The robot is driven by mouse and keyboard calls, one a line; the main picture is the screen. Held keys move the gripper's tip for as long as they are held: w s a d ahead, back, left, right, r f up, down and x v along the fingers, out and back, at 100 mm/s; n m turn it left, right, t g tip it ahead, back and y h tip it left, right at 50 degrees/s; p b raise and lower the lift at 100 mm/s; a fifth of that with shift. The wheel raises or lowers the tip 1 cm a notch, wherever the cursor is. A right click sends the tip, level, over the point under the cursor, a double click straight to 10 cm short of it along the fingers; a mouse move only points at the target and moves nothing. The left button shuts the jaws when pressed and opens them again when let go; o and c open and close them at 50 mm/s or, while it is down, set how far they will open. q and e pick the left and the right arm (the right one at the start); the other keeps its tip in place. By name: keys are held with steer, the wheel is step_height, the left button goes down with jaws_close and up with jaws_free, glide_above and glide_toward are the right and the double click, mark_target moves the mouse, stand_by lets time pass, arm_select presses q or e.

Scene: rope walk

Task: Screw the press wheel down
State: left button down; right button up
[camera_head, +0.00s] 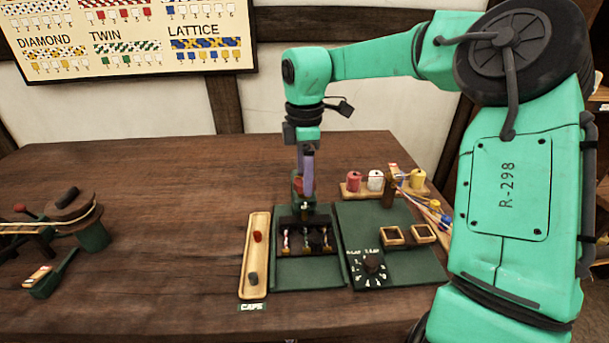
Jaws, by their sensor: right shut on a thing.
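The press (305,238) stands on a green board in the middle of the table, with several small strands in dark slots below its crossbar. The press wheel (298,188) shows as a small reddish part at the top of the press, partly hidden by my gripper. My right gripper (306,192) comes down from above, its fingers pointing down, and is shut on the press wheel. How far the wheel is turned cannot be told. My left gripper is not in view.
A winding device (78,212) stands far left. The table between is clear.

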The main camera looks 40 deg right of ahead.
steer(key=shift+r+m, duration=0.1)
steer(key=shift+m, duration=2.2)
steer(key=o, duration=1.4)
steer(key=shift+c, duration=0.2)
step_height(320, 180, up, 14)
steer(key=p, duration=0.2)
steer(key=shift+r, duration=0.25)
steer(key=shift+p, duration=0.3)
